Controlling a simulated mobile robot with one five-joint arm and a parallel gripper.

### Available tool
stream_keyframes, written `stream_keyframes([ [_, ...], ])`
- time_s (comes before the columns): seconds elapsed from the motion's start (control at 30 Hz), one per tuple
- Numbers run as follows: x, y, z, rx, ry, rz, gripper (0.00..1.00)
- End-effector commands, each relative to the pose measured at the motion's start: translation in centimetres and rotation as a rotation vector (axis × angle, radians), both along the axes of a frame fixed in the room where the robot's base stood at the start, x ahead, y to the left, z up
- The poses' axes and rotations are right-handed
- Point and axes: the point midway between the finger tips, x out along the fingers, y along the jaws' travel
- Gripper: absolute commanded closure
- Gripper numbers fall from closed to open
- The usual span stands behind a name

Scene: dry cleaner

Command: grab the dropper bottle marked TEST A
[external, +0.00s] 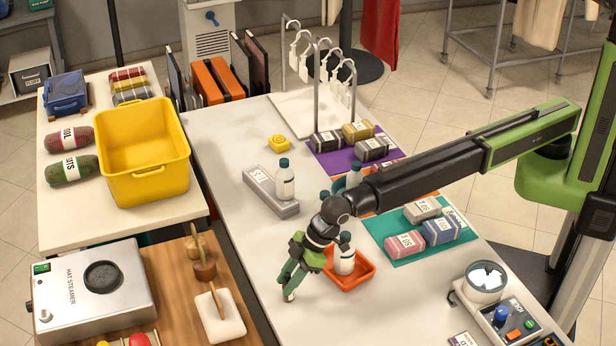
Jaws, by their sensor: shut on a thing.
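My gripper (290,291) points down and to the left above the white table, in front of the orange tray. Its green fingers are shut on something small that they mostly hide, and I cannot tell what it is. A white bottle with a teal cap (344,261) stands in the orange tray (352,282), to the right of the fingers and apart from them. Another such bottle (285,183) stands by a grey labelled block (268,190). A third (354,176) is partly hidden behind my arm. I cannot read TEST A on any of them.
Wrapped bundles lie on a teal mat (385,237) at right and a purple mat (318,157) behind. A labelled device (505,318) is at front right. The white table's front middle is clear.

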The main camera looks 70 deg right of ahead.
Motion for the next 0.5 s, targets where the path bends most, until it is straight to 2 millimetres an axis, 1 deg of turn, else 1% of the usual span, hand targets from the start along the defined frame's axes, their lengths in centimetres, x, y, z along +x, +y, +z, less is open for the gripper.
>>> stream_keyframes([
  [0.03, -0.01, 0.01, 0.00, 0.000, 0.000, 0.000, 0.91],
  [0.1, -0.01, 0.01, 0.00, 0.000, 0.000, 0.000, 1.00],
  [0.37, -0.01, 0.01, 0.00, 0.000, 0.000, 0.000, 1.00],
  [0.47, -0.01, 0.01, 0.37, 0.000, 0.000, 0.000, 1.00],
  [0.5, -0.01, 0.01, 0.76, 0.000, 0.000, 0.000, 1.00],
])
